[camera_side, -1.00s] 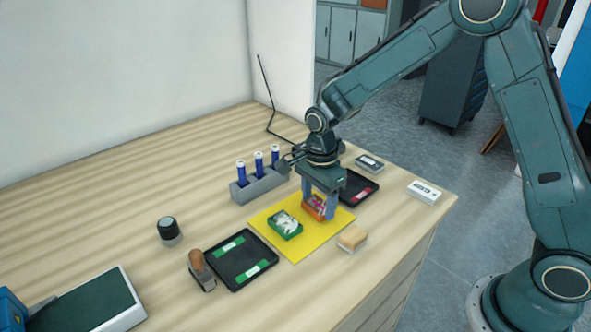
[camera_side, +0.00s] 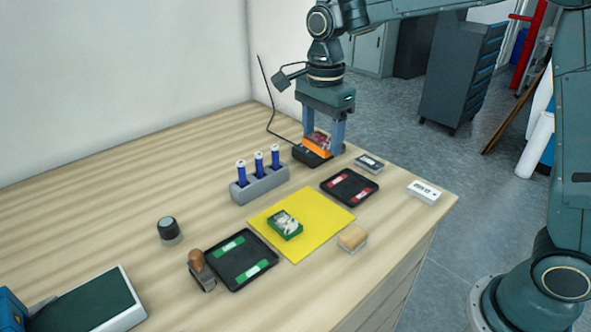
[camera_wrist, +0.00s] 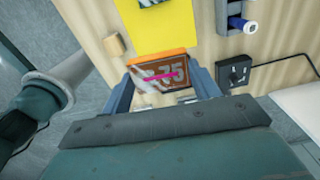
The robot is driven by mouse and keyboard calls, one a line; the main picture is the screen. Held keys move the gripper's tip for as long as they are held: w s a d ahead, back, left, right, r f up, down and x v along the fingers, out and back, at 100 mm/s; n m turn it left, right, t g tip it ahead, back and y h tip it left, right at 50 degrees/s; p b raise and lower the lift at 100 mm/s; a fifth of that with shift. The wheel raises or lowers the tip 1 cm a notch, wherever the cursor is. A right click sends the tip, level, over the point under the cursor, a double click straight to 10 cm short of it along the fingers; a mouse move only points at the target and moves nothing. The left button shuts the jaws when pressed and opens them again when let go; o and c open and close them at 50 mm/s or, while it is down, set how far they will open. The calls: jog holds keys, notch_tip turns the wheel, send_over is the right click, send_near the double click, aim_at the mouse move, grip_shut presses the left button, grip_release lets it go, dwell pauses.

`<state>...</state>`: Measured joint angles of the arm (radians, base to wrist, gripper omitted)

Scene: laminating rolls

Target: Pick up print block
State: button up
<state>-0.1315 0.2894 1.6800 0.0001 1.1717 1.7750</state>
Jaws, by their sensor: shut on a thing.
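An orange print block (camera_side: 319,141) with a pink and white patterned face is held between the fingers of my gripper (camera_side: 322,144). In the wrist view the block (camera_wrist: 160,66) sits between both fingertips (camera_wrist: 160,80). In the side view it appears over or just behind a black box (camera_side: 302,156) at the far side of the table; I cannot tell whether they touch. A green block (camera_side: 285,225) with a pale patterned face lies on the yellow mat (camera_side: 320,215).
A black tray with red strips (camera_side: 350,187) lies right of the mat, one with green strips (camera_side: 242,260) left of it. A grey rack (camera_side: 258,188) holds blue tubes. A tan block (camera_side: 353,237), a wooden-handled stamp (camera_side: 199,268) and a white box (camera_side: 424,192) stand nearby.

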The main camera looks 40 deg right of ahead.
jog(key=shift+r, duration=1.45)
jog(key=shift+f, duration=0.1)
jog(key=f+n, duration=0.1)
jog(key=w+d+f+n, duration=0.1)
jog(key=n, duration=0.1)
jog(key=shift+d, duration=0.1)
jog(key=w+d+f+n, duration=0.2)
jog(key=d+f+n, duration=0.2)
jog(key=f+n, duration=0.3)
jog(key=n, duration=0.5)
jog(key=shift+w+d+f, duration=0.25)
jog(key=shift+w+f, duration=0.05)
jog(key=shift+w, duration=0.1)
jog(key=shift+a+n, duration=0.1)
jog(key=shift+n, duration=0.2)
